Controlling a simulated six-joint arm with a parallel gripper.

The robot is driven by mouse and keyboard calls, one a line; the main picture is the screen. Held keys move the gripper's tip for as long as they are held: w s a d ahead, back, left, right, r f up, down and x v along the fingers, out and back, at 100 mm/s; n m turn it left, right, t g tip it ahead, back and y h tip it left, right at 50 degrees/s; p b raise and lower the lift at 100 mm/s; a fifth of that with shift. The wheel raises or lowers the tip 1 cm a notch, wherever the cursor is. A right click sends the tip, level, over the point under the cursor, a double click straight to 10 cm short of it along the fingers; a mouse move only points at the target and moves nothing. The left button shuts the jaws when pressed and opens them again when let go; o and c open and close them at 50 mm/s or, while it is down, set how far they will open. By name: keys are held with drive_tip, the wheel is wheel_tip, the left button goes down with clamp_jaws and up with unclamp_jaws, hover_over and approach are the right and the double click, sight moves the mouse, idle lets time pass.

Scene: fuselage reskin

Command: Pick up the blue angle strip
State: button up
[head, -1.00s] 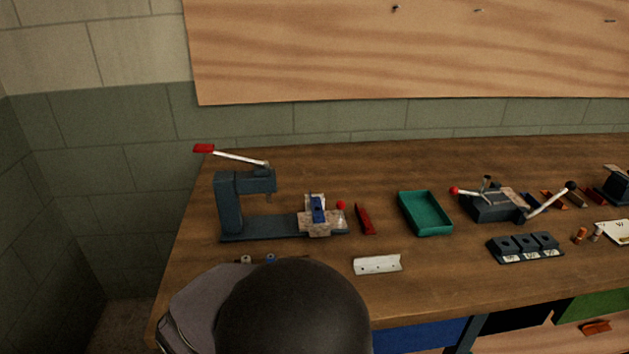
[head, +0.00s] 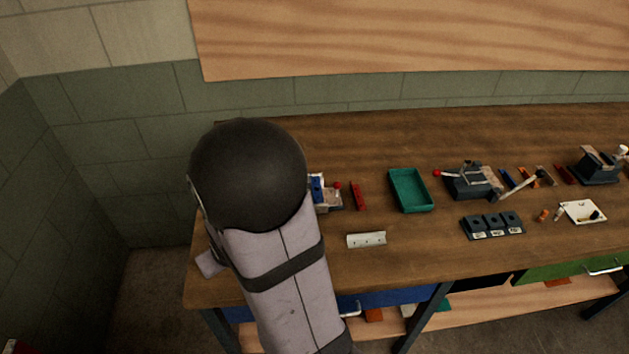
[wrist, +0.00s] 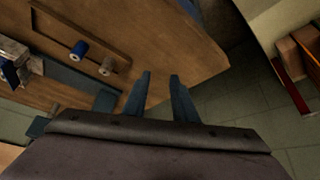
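A small blue strip (head: 507,178) lies on the bench at the right in the head view, just right of the lever clamp; it looks like the blue angle strip, though it is small. Another blue piece (head: 317,187) sits on the pale fixture block beside my arm; part of that fixture is hidden. My gripper (wrist: 161,75) shows in the wrist view with its two fingers apart and nothing between them. It is above the bench's edge, away from the blue strip. In the head view my arm hides it.
A green tray (head: 410,204), a red strip (head: 357,196), a white angle piece (head: 366,240), a lever clamp (head: 470,184) and a dark three-part holder (head: 492,226) stand on the bench. Blue (wrist: 79,50) and pale (wrist: 106,66) spools show in the wrist view. The front middle is clear.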

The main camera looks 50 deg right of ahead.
drive_tip(key=shift+m+t+h, duration=0.7)
drive_tip(key=shift+m+h, duration=0.2)
drive_tip(key=d, duration=0.5)
drive_tip(key=d+f, duration=0.1)
drive_tip(key=d, duration=0.2)
drive_tip(key=shift+w+d, duration=0.25)
drive_tip(key=shift+w, duration=0.1)
drive_tip(key=d, duration=0.2)
drive_tip(key=d+m+h, duration=0.1)
drive_tip(key=d, duration=0.1)
drive_tip(key=s+d+t+h, duration=0.1)
drive_tip(key=d, duration=0.1)
drive_tip(key=shift+s+d+r+m, duration=0.1)
drive_tip(key=shift+d+r+m, duration=0.1)
drive_tip(key=shift+d+m, duration=0.15)
drive_tip(key=s+d+m+h, duration=0.1)
drive_tip(key=d, duration=0.2)
drive_tip(key=s+d+r+m+t+h+b, duration=0.1)
drive_tip(key=s+d, duration=0.1)
drive_tip(key=d, duration=0.2)
drive_tip(key=s+d+m+h+b, duration=0.1)
drive_tip(key=s+d+h, duration=0.1)
drive_tip(key=d, duration=0.2)
drive_tip(key=shift+s+r+t, duration=0.2)
drive_tip(key=shift+r+t, duration=0.1)
drive_tip(key=shift+w+d+b, duration=0.25)
drive_tip(key=shift+w+b, duration=0.1)
drive_tip(key=shift+b, duration=0.85)
drive_tip(key=shift+d, duration=0.1)
